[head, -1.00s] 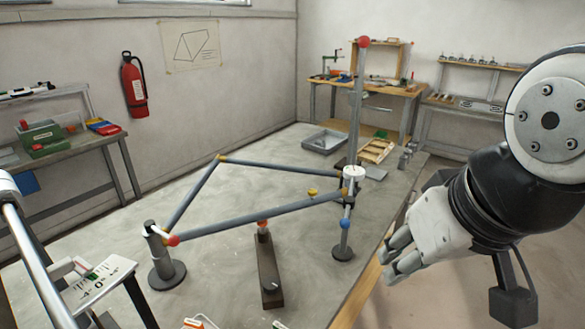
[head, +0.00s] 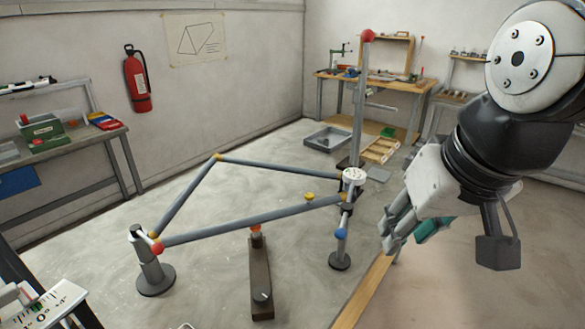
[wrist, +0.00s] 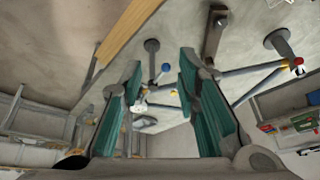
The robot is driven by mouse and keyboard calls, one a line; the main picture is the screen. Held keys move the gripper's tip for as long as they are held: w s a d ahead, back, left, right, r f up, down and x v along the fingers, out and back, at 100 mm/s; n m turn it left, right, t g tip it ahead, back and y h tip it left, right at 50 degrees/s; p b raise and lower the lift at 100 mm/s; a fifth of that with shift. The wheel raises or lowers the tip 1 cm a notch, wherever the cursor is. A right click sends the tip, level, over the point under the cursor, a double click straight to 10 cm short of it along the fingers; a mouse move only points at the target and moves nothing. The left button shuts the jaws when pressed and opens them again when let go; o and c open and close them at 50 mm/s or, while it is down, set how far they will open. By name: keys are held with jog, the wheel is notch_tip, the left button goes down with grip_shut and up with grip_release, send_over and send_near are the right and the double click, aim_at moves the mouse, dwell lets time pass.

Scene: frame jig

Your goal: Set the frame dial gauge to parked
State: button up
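A blue ball (head: 341,234) sticks out from that post, and also shows in the wrist view (wrist: 166,67). My gripper (head: 390,238) is right of the right post, apart from it. In the wrist view my gripper (wrist: 158,75) has its teal-padded fingers spread, with nothing held.
A tall post with a red ball (head: 368,36) rises behind the dial. A white scale plate (head: 48,304) is at lower left. The table's wooden edge (head: 366,290) runs below my gripper.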

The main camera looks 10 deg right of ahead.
jog(key=w+m+g, duration=0.2)
jog(key=w, duration=0.9)
jog(key=m+g+y, duration=0.2)
jog(key=m, duration=0.1)
send_near(342, 227)
jog(key=f, duration=0.3)
jog(key=a+f+p, duration=0.1)
jog(key=f, duration=0.4)
jog(key=shift+w+a+f+p, duration=0.2)
jog(key=shift+a+f+p, duration=0.15)
jog(key=shift+f, duration=0.05)
jog(key=shift+n, duration=0.3)
